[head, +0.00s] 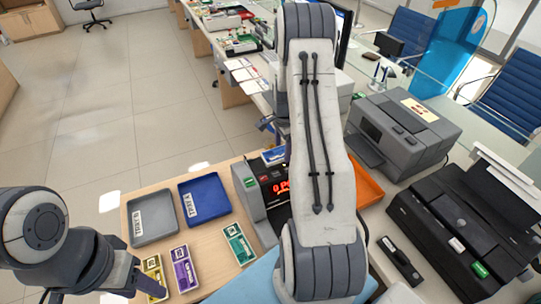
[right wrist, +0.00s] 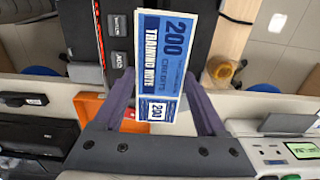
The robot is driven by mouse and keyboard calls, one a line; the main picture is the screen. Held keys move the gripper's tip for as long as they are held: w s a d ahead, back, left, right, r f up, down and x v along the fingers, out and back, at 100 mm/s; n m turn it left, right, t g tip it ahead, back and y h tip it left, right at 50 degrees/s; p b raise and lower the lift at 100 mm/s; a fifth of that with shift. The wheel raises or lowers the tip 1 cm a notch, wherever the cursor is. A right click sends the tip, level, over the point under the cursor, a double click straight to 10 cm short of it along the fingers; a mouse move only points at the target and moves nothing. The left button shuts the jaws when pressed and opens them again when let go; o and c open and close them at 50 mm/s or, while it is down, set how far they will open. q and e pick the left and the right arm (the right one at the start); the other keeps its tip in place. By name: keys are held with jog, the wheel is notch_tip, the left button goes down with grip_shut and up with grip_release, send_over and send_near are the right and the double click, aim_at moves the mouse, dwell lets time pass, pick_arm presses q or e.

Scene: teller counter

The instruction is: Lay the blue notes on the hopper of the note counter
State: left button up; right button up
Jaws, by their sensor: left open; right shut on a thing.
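The blue notes (right wrist: 165,55), marked 200, are held between the two fingers of my right gripper (right wrist: 163,105). In the right wrist view they extend over the dark body of the note counter (right wrist: 120,45); I cannot tell whether they touch it. In the head view the note counter (head: 250,195), grey with a red display, stands at the table's right, partly hidden by my right arm. A bit of the blue notes (head: 273,156) shows beside the arm at its far end. My left gripper (head: 105,290) is open and empty at the lower left.
A grey tray (head: 137,240) and a blue tray (head: 187,222) lie left of the counter. Yellow (head: 153,272), purple (head: 184,268) and teal (head: 238,244) notes lie in front. An orange tray (head: 371,188), a grey printer (head: 420,135) and a black machine (head: 440,220) are on the right.

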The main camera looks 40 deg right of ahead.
jog(key=w+f, duration=0.1)
jog(key=w+a+p, duration=0.1)
jog(key=w+a+f, duration=0.1)
jog(key=w, duration=0.1)
jog(key=shift+w+f, duration=0.1)
jog(key=shift+f, duration=0.25)
notch_tip(320, 180, down, 3)
jog(key=shift+a+f+p, duration=0.1)
jog(key=shift+p, duration=0.9)
jog(key=shift+f, duration=0.45)
jog(key=shift+f, duration=0.1)
jog(key=o, duration=1.3)
